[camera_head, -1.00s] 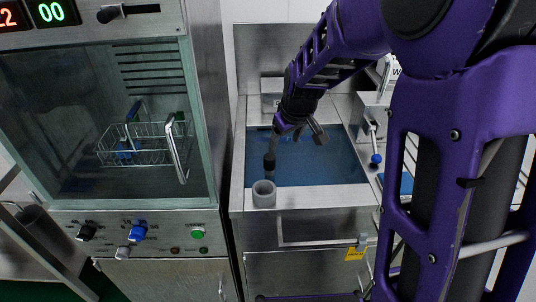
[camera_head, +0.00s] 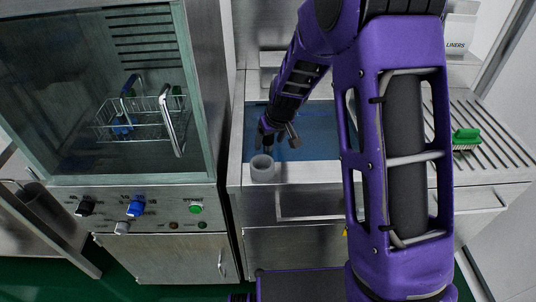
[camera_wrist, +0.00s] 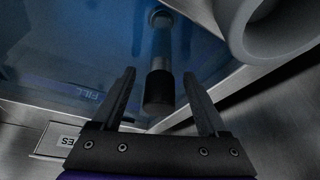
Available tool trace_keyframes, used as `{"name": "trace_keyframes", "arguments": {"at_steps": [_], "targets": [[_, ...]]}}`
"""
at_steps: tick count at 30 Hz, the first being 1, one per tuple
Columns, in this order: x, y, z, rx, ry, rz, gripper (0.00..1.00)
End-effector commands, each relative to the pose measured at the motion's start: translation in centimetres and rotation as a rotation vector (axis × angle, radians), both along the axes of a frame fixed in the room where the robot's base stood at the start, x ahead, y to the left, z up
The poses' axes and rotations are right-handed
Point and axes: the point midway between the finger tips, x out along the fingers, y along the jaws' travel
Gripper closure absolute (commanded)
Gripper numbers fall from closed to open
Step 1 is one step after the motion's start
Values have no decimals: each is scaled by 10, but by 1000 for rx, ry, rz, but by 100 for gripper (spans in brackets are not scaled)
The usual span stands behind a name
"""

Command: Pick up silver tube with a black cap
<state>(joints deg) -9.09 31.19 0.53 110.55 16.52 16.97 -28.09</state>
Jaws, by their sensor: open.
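The silver tube (camera_wrist: 162,42) shows in the wrist view, running up the picture from its black cap (camera_wrist: 158,92) over the blue basin. My gripper (camera_wrist: 158,72) is open, with one finger on each side of the tube and cap. A gap shows on both sides, wider on the left, so I see no grip on it. In the head view my gripper (camera_head: 278,137) is low over the front left of the basin, behind a grey cup. I cannot make out the tube apart from the dark fingers there.
The grey cup (camera_head: 262,169) stands on the basin's front rim, and its wall (camera_wrist: 250,40) is close to the right finger in the wrist view. Blue water (camera_head: 320,146) fills the basin. A glass-fronted washer with a wire basket (camera_head: 140,122) is left. A green brush (camera_head: 466,136) lies right.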

Motion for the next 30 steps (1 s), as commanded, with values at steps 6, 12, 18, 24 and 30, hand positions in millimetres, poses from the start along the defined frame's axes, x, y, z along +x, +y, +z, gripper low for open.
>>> {"name": "trace_keyframes", "arguments": {"at_steps": [6,12,18,24,30], "targets": [[12,7,-27,-1,2,2,24],[20,9,-44,0,0,0,24],[20,9,-45,0,-1,1,24],[20,9,-44,0,0,1,54],[20,9,-44,0,0,1,90]]}}
